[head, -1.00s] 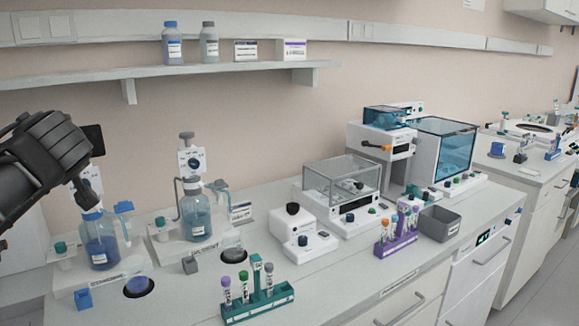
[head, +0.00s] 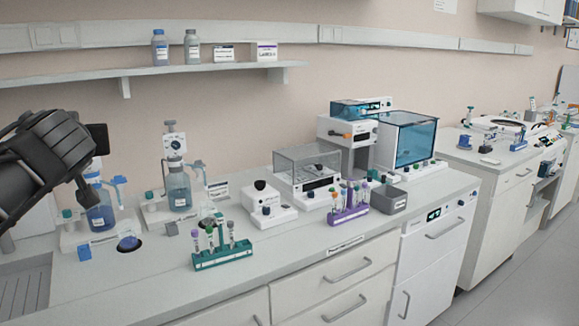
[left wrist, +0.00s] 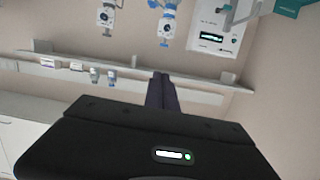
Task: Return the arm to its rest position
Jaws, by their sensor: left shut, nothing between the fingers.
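My left arm comes in at the left edge of the head view, dark and bulky. Its gripper (head: 84,197) hangs in front of the blue-liquid dispenser bottle (head: 101,216) and hides part of it; I cannot tell the gap between them. In the left wrist view the two dark fingers (left wrist: 161,80) are together with nothing between them, in front of the wall and shelf. My right gripper is not in view.
A second dispenser bottle (head: 180,190), a green tube rack (head: 222,258), a purple tube rack (head: 348,215) and a grey bin (head: 388,200) stand on the bench. A shelf (head: 150,72) runs along the wall. The floor (head: 520,250) at right is clear.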

